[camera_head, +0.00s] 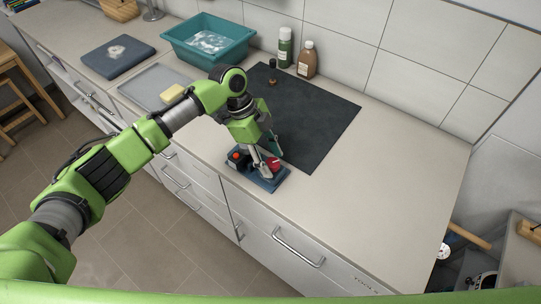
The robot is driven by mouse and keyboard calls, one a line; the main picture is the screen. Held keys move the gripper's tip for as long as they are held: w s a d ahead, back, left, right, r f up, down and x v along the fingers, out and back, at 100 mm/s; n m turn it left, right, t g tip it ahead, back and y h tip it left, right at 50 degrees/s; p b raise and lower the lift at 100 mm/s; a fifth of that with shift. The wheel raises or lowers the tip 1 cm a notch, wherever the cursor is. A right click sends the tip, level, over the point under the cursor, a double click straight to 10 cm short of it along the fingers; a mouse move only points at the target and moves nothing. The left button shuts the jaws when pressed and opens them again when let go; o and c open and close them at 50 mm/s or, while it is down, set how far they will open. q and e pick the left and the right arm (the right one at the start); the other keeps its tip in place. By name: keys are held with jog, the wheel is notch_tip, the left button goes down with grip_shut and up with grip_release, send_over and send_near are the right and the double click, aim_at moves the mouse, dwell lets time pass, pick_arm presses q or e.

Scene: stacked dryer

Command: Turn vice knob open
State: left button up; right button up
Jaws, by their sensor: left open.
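A small vice with a blue base (265,183) sits near the front edge of the counter, at the corner of the dark mat. A red part (274,164) and a dark part with an orange-red top (237,156) show on it. Which of these is the knob is hard to tell at this size. My left gripper (265,163) points down right over the vice, its fingers open beside the red part. It hides the middle of the vice, and I cannot tell whether it touches. My right gripper does not show.
A dark mat (325,125) lies behind the vice. A teal tub (180,48), a green bottle (285,45) and a brown bottle (307,60) stand along the wall. A yellow sponge (172,93) lies left of my arm. The counter at right is clear.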

pick_arm(q)
jog(key=shift+f, duration=0.1)
jog(key=c, duration=1.1)
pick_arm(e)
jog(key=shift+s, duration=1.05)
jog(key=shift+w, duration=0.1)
